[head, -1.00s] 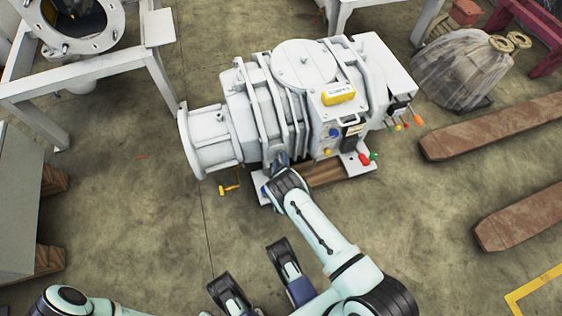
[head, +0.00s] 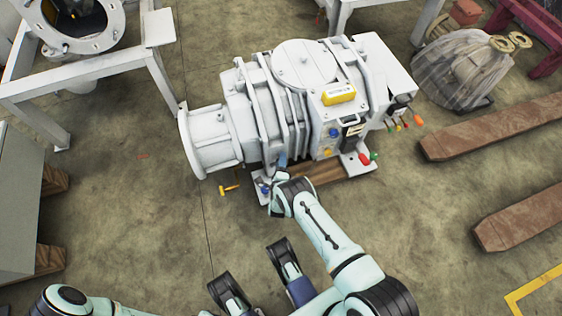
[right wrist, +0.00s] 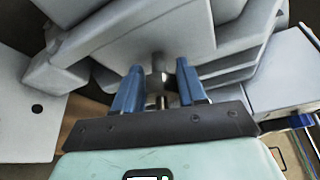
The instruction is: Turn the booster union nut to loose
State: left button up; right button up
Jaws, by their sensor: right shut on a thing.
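The grey booster (head: 300,70) with its white end flange (head: 190,145) stands in the middle of the head view. My right gripper (head: 281,163) is at the booster's front lower side, partly hidden by my own wrist. In the right wrist view its two blue fingers (right wrist: 157,84) are shut on the union nut (right wrist: 157,85), a small metal collar with a thin stem below it. The nut sits close under the booster's grey body. The nut's thread is hidden. I cannot make out my left gripper in these views.
A yellow handle (head: 230,188) sticks out low on the left. Red and green knobs (head: 368,158) are right of the gripper. A wooden beam (head: 325,172) lies under the booster. Wooden pallet beams (head: 500,125) lie right. The floor in front is clear.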

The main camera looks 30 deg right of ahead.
jog(key=n, duration=0.2)
jog(key=n+t+h, duration=0.1)
jog(key=n, duration=0.2)
jog(key=shift+s+f+t+h, duration=0.1)
jog(key=shift+f+t+h, duration=0.05)
jog(key=shift+t+h, duration=0.15)
jog(key=n+t, duration=0.1)
jog(key=n, duration=0.2)
jog(key=n+t, duration=0.1)
jog(key=n, duration=0.3)
jog(key=shift+d+t+y, duration=0.1)
jog(key=shift+t+y, duration=0.3)
jog(key=shift+n, duration=0.3)
jog(key=o, duration=1)
jog(key=shift+c, duration=0.2)
jog(key=shift+s+f, duration=0.1)
